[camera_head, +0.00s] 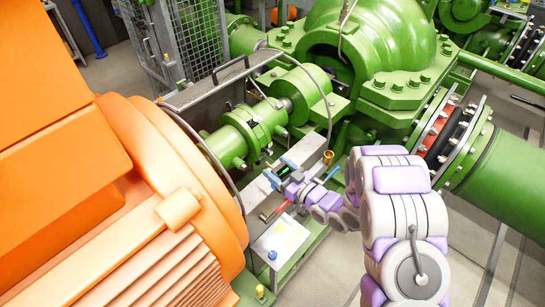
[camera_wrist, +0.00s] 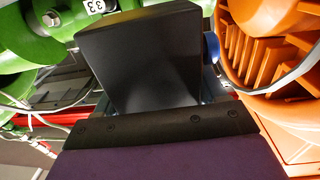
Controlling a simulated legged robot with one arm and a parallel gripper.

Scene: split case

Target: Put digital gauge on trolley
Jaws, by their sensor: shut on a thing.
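The digital gauge (camera_head: 283,169) is a small dark device with a green-lit display in the head view, held above the pump's base frame by the green coupling. My gripper (camera_head: 292,180) is shut on it. In the wrist view a black box-shaped body, which looks like the gauge's housing (camera_wrist: 140,62), fills the middle just beyond the dark gripper plate (camera_wrist: 160,126). The fingertips' exact contact is hidden there. I cannot make out a clear trolley in either view.
A large orange motor (camera_head: 160,180) stands close on the left. Green pump casing (camera_head: 370,50) and a flanged pipe (camera_head: 500,165) lie behind and right.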

